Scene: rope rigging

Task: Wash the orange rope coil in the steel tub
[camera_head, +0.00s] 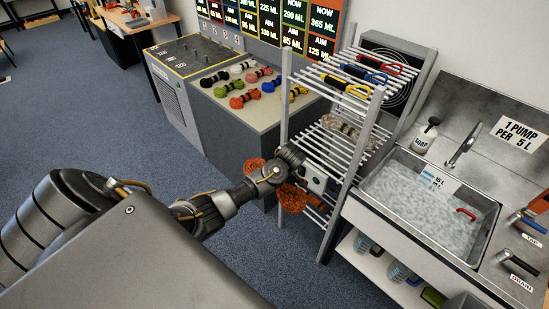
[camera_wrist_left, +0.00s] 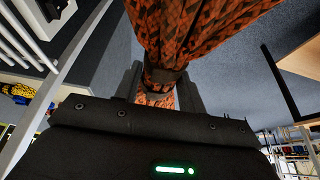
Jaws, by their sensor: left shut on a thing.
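The orange rope coil (camera_head: 292,198) hangs from my left gripper (camera_head: 311,178) in front of the drying rack. Part of the coil shows on either side of the wrist. In the left wrist view the orange and black coil (camera_wrist_left: 190,35) fills the top, and the fingers (camera_wrist_left: 160,90) are shut around its bound middle. The steel tub (camera_head: 386,203) stands to the right, set in the counter and full of cloudy, foamy water. A red handle shows in the water at its right side. My right gripper is not in view.
The rack (camera_head: 372,128) with slatted shelves stands between the coil and the tub and holds several coils. A soap bottle (camera_head: 424,136) and a faucet (camera_head: 461,150) are behind the tub. Several coils lie on the grey cabinet (camera_head: 262,118). The floor at left is clear.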

